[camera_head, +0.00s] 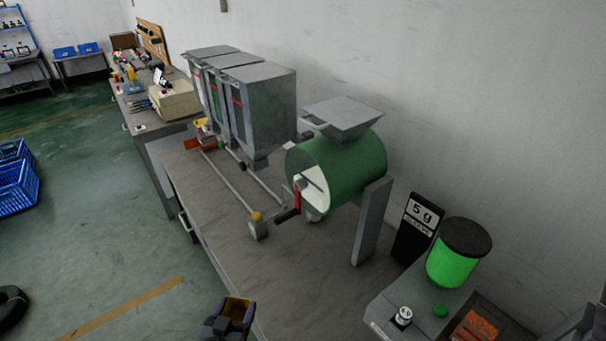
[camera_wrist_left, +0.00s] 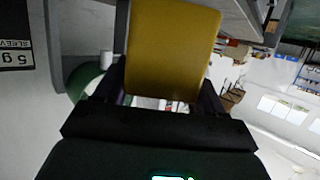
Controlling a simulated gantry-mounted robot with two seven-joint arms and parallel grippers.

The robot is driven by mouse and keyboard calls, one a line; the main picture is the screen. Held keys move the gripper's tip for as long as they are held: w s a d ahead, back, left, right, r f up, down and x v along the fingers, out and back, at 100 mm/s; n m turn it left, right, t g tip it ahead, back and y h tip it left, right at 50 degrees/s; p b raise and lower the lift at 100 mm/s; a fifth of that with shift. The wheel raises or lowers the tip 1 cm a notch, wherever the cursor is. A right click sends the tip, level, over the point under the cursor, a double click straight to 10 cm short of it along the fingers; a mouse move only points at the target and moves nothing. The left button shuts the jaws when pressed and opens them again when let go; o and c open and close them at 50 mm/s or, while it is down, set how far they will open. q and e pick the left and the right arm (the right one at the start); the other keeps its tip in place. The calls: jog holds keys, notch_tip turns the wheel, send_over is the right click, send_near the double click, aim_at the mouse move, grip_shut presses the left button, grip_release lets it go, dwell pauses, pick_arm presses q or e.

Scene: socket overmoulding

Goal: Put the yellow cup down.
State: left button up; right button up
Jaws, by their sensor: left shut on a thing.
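The yellow cup (camera_head: 239,304) is at the bottom of the head view, in front of the grey bench's near edge. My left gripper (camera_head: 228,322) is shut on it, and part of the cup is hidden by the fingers. In the left wrist view the cup (camera_wrist_left: 173,48) fills the upper middle, between the dark fingers of my left gripper (camera_wrist_left: 160,98). I cannot tell whether the cup touches any surface. My right gripper is not in view.
The bench (camera_head: 225,235) has bare room in front of the green drum (camera_head: 345,170) and its red crank. Grey hoppers (camera_head: 262,105) stand behind. A rail with an end block (camera_head: 257,228) runs along the bench. A bright green container (camera_head: 453,262) stands at right.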

pick_arm(q)
jog(key=a+r+n+y, duration=0.2)
jog(key=a+r, duration=0.1)
jog(key=a, duration=0.2)
jog(key=s+r+p, duration=0.4)
jog(key=r+p, duration=0.7)
jog(key=p, duration=0.3)
jog(key=s+r+p, duration=0.4)
jog(key=r+p, duration=0.8)
jog(key=p, duration=0.2)
jog(key=shift+s+d+r, duration=0.25)
jog(key=shift+d+r, duration=0.05)
jog(key=shift+d, duration=0.05)
